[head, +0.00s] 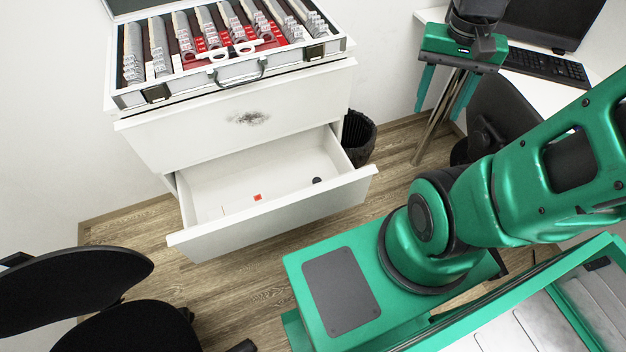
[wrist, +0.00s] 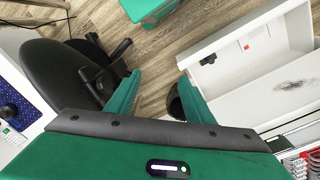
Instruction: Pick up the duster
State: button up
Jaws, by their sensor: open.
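I cannot make out a duster in either view. My gripper (head: 439,110) is at the upper right of the head view, pointing down, its two green fingers apart with nothing between them. In the wrist view my gripper (wrist: 159,77) is also open and empty, above the floor. The open lower drawer (head: 273,222) of the white cabinet is left of the gripper in the head view. It holds a small red piece (head: 257,197) and a small dark round thing (head: 317,181). A dark smudge (head: 250,118) marks the closed upper drawer's front.
A case of trial lenses (head: 133,99) stands open on the cabinet. A black waste bin (head: 358,137) stands beside the cabinet. A black chair (head: 75,285) is at lower left; another chair (wrist: 60,75) is near the gripper. A desk with a keyboard (head: 548,66) is at right.

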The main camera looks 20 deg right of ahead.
jog(key=w+f+m, duration=0.4)
jog(key=w+f, duration=0.4)
jog(key=w, duration=0.3)
jog(key=m, duration=1)
send_over(317, 180)
jog(key=shift+y, duration=0.3)
jog(key=f, duration=3.2)
jog(key=shift+w+a+f, duration=0.15)
jog(key=shift+w, duration=0.05)
jog(key=shift+a+f, duration=0.2)
jog(key=shift+f, duration=0.5)
notch_tip(317, 180, down, 5)
jog(key=shift+r, duration=0.2)
jog(key=f, duration=0.4)
jog(key=shift+s+d+f, duration=0.1)
jog(key=shift+s+d, duration=0.15)
jog(key=shift+d, duration=0.1)
jog(key=shift+f, duration=0.6)
